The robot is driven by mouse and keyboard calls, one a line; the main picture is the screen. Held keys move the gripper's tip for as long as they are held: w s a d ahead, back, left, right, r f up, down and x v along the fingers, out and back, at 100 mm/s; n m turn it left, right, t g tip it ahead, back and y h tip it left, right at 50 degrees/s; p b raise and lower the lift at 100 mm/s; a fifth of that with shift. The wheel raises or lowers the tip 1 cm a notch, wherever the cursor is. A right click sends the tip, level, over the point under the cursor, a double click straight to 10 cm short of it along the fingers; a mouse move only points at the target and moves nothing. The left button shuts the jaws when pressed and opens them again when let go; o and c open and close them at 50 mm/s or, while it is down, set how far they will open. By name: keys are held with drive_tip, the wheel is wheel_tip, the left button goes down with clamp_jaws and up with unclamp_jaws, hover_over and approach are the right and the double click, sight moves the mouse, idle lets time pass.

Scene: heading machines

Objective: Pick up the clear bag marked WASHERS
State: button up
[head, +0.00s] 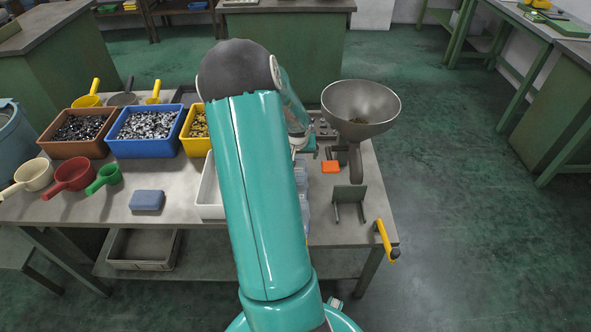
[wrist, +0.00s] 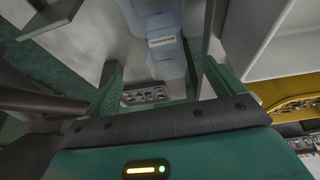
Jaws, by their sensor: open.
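Clear, bluish bags (wrist: 170,65) show in the wrist view beyond my gripper (wrist: 160,70). One carries a white label too small to read, so I cannot tell which bag is marked WASHERS. In the head view, parts of clear bags (head: 302,180) show along the right side of my arm, which hides the rest. My gripper is open, with its green fingers spread to either side of the labelled bag in the wrist view; I see nothing held. In the head view my gripper is mostly hidden behind my arm.
A white tray (head: 208,190) lies left. Blue (head: 145,148) and brown (head: 72,149) bins of parts sit farther left. A holed metal plate (wrist: 145,96) lies near the bags.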

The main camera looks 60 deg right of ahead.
sight(296, 168)
drive_tip(key=shift+w+x, duration=0.15)
drive_tip(key=shift+x, duration=3.15)
drive_tip(key=shift+w+x, duration=0.15)
drive_tip(key=shift+x, duration=3.15)
drive_tip(key=shift+a, duration=0.1)
drive_tip(key=c, duration=1)
